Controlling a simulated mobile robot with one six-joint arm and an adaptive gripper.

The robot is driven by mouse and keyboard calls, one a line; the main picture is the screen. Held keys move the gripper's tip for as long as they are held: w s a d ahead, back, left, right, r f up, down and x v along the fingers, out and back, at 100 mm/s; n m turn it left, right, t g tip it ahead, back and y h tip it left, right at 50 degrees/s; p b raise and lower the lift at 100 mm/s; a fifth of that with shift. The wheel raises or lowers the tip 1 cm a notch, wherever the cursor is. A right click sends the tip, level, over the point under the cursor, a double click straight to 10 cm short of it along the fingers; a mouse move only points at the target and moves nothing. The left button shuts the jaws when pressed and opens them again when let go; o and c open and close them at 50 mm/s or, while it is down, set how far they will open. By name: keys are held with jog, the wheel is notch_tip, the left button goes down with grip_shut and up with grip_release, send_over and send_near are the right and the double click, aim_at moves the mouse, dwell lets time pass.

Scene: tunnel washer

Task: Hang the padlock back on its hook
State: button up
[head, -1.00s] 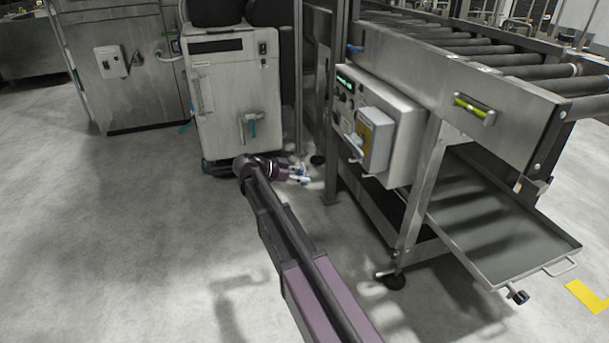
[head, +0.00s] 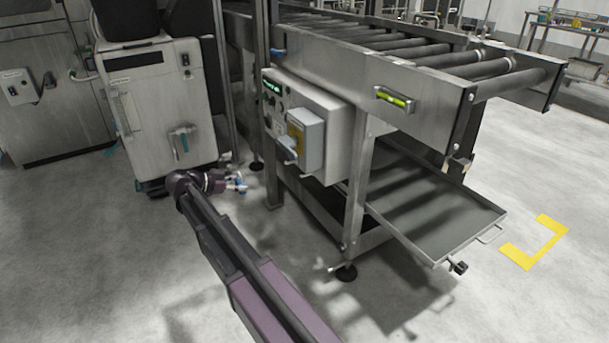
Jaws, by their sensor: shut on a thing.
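My gripper (head: 232,180) is at the end of my dark purple arm, low over the floor in front of the grey-white cabinet and left of the conveyor frame. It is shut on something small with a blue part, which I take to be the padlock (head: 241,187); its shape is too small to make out. I cannot clearly pick out the padlock's hook. A control box (head: 325,112) with a green display is on the conveyor's side, with a smaller grey and yellow switch box (head: 306,138) on its front. My gripper is apart from both, to their lower left.
The roller conveyor (head: 405,70) stands on steel legs, with a drip tray (head: 440,245) jutting out low at right. The cabinet (head: 160,95) with a teal-handled fitting stands at left. A thin upright post rises between them. The floor is open at front left.

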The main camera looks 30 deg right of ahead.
notch_tip(320, 180, up, 7)
jog(key=p, duration=0.7)
jog(key=shift+r, duration=0.2)
jog(key=shift+a, duration=0.1)
